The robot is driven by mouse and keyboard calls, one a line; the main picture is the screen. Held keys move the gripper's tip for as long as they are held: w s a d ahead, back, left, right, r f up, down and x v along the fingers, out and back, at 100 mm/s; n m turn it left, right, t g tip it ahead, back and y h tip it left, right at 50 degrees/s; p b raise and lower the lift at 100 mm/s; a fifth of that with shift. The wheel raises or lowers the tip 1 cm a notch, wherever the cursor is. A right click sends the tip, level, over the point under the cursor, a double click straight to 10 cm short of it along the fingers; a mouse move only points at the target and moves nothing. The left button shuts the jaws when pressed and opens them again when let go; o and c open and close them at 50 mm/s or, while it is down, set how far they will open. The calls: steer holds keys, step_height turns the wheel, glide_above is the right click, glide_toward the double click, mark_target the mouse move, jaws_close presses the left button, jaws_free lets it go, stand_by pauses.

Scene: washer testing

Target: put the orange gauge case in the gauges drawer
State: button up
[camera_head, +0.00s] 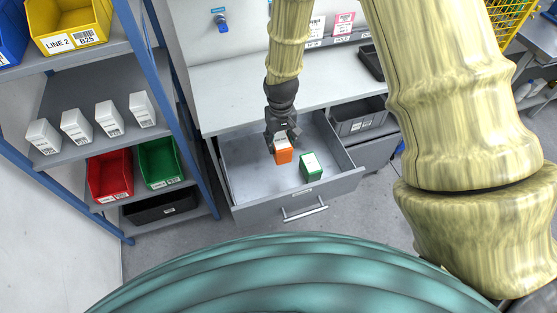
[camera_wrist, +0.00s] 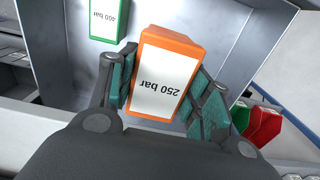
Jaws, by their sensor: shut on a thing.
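The orange gauge case (camera_head: 284,156) has a white label and is between the fingers of my gripper (camera_head: 282,140), inside the outline of the open drawer (camera_head: 240,180). In the wrist view the orange case (camera_wrist: 186,45) reads "250 bar", and my gripper (camera_wrist: 160,95) is shut on its two sides. I cannot tell if the case touches the drawer floor. A green gauge case (camera_head: 311,170) stands in the drawer to the right of the orange one. In the wrist view the green case (camera_wrist: 108,22) reads "400 bar".
The drawer's left part is clear. A blue-posted shelf at left holds white boxes (camera_head: 75,126), a red bin (camera_head: 108,177) and a green bin (camera_head: 160,163). The white worktop (camera_head: 235,100) is behind the drawer.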

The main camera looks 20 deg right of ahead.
mark_target(281, 137)
steer(key=w+f+b, duration=0.1)
steer(key=b, duration=0.1)
steer(key=w+d+f+b, duration=0.1)
steer(key=w+b, duration=0.1)
steer(key=w+f+b, duration=0.1)
steer(key=f+b, duration=0.1)
steer(key=shift+w+d+b, duration=0.45)
steer(key=shift+w+b, duration=0.15)
steer(key=shift+b, duration=0.05)
steer(key=shift+f+p, duration=1.1)
steer(key=shift+f, duration=3.8)
steer(key=shift+f, duration=0.15)
steer(key=o, duration=1.2)
steer(key=shift+r+b, duration=1.4)
steer(key=shift+r, duration=4.75)
